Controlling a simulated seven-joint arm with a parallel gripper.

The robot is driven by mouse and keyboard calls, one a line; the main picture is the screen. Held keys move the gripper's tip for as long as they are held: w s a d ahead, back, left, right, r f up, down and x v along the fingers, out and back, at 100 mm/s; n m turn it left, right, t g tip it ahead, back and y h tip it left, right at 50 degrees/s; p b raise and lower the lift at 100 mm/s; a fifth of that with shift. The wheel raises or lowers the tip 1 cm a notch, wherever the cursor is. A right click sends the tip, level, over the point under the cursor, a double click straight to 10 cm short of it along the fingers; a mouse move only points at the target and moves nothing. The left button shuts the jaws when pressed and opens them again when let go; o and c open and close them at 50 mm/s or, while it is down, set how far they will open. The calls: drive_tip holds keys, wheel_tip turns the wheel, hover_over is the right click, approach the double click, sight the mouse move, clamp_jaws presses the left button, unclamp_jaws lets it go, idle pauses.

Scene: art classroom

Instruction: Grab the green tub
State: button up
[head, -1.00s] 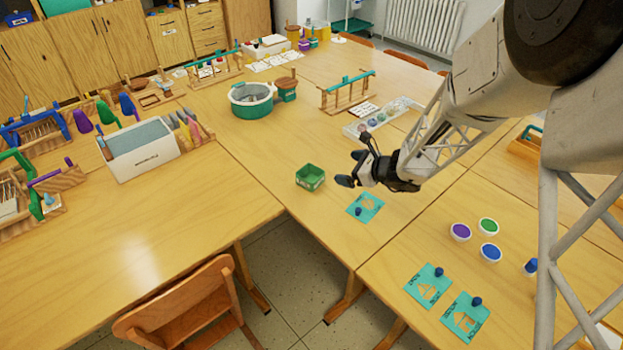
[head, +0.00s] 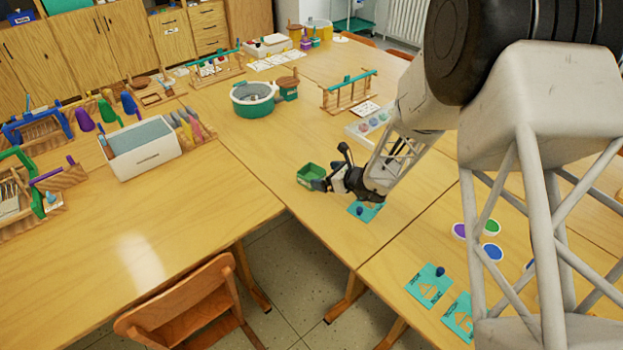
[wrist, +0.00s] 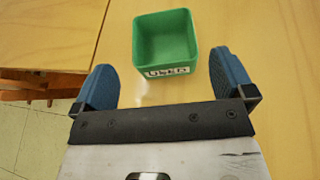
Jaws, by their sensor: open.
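The green tub (head: 309,173) is a small, open square box on the table, partly hidden by my gripper in the head view. In the wrist view the green tub (wrist: 165,45) stands upright, looks empty and has a white label on its near wall. My gripper (head: 324,184) is right beside the tub in the head view. In the wrist view my gripper (wrist: 162,80) is open, with one blue fingertip to the left and one to the right of the tub's near side. The tub lies ahead of the fingertips, centred, and I see no contact.
A teal card (head: 366,212) with a dark blue knob lies just beside my gripper. A white-and-green round pot (head: 253,100) and a wooden rack (head: 349,92) stand farther back. The table edge and floor gap are close on the left. A white bin (head: 142,157) stands on the left table.

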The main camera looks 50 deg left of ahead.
sight(303, 170)
drive_tip(key=shift+x, duration=0.9)
drive_tip(key=shift+a, duration=0.1)
drive_tip(key=shift+x, duration=2.5)
drive_tip(key=shift+w, duration=0.15)
drive_tip(key=c, duration=0.8)
drive_tip(key=shift+r, duration=0.2)
drive_tip(key=shift+r, duration=1.6)
drive_tip(key=s+d, duration=0.2)
drive_tip(key=d, duration=0.2)
drive_tip(key=s+d+r, duration=0.1)
drive_tip(key=s+d, duration=0.2)
drive_tip(key=d, duration=0.2)
drive_tip(key=s+d, duration=0.3)
drive_tip(key=d, duration=0.1)
drive_tip(key=shift+d+r, duration=0.2)
drive_tip(key=shift+d, duration=0.15)
